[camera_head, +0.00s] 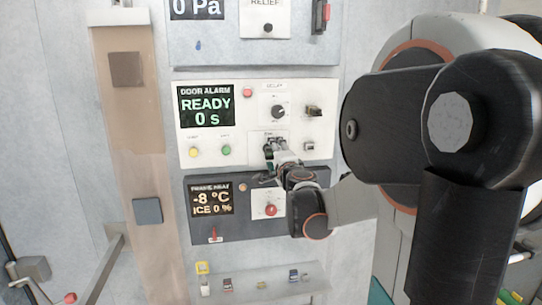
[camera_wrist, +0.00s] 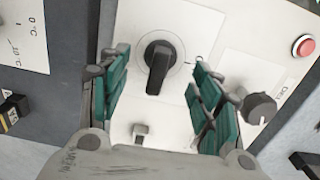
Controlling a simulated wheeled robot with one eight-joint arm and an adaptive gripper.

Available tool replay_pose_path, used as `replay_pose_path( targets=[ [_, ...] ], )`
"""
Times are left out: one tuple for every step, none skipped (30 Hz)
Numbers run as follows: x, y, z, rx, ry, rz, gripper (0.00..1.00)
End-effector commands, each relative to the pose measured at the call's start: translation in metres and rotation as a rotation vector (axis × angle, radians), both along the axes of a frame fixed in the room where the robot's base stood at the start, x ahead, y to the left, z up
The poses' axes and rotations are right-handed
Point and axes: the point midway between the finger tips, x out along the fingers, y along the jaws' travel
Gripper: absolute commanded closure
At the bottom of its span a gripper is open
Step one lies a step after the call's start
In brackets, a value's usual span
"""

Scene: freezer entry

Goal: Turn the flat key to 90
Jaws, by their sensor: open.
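The flat key (camera_wrist: 158,66) is a black bar-shaped handle on a round base on a white panel plate. In the wrist view its bar runs nearly up and down. A short dark mark is on the plate just right of its dial. My gripper (camera_wrist: 160,62) is open, with one green-padded finger on each side of the key and a visible gap on both sides. In the head view my gripper (camera_head: 271,150) is at the lower middle of the DOOR ALARM panel (camera_head: 225,161) and largely hides the key.
The wrist view shows a grey knob (camera_wrist: 259,108) close to the right finger, a red button (camera_wrist: 303,46) and a small pale switch (camera_wrist: 140,130) below the key. In the head view, a black lever (camera_head: 314,110) is to the right, and a dark panel (camera_head: 236,229) with a red knob is below.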

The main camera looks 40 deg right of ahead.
Motion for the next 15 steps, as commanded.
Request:
replay_pose_path(
  targets=[
    [0.0000, 0.0000, 0.0000, 0.000, 0.000, 0.000, 0.42],
    [0.0000, -0.0001, 0.0000, 0.000, 0.000, 0.000, 0.42],
    [0.0000, -0.0001, -0.0001, -0.001, 0.000, 0.000, 0.42],
    [-0.0001, 0.0000, -0.0001, -0.001, 0.000, 0.000, 0.42],
    [-0.0002, 0.0000, 0.0000, -0.001, 0.000, 0.000, 0.42],
    [-0.0005, 0.0003, 0.0000, -0.001, 0.000, 0.000, 0.42],
    [-0.0010, 0.0007, 0.0000, -0.001, 0.000, 0.000, 0.42],
    [-0.0017, 0.0011, 0.0001, -0.001, 0.000, 0.000, 0.42],
    [-0.0026, 0.0019, 0.0001, -0.001, 0.000, 0.000, 0.42],
    [-0.0035, 0.0026, 0.0002, -0.001, 0.000, 0.000, 0.42],
    [-0.0044, 0.0032, 0.0002, -0.001, 0.000, 0.000, 0.42],
    [-0.0055, 0.0041, 0.0002, -0.001, 0.000, 0.000, 0.42],
    [-0.0063, 0.0047, 0.0003, -0.001, 0.000, 0.000, 0.42],
    [-0.0072, 0.0054, 0.0003, -0.001, 0.000, 0.000, 0.42],
    [-0.0083, 0.0063, 0.0003, -0.001, 0.000, 0.000, 0.42]
  ],
)
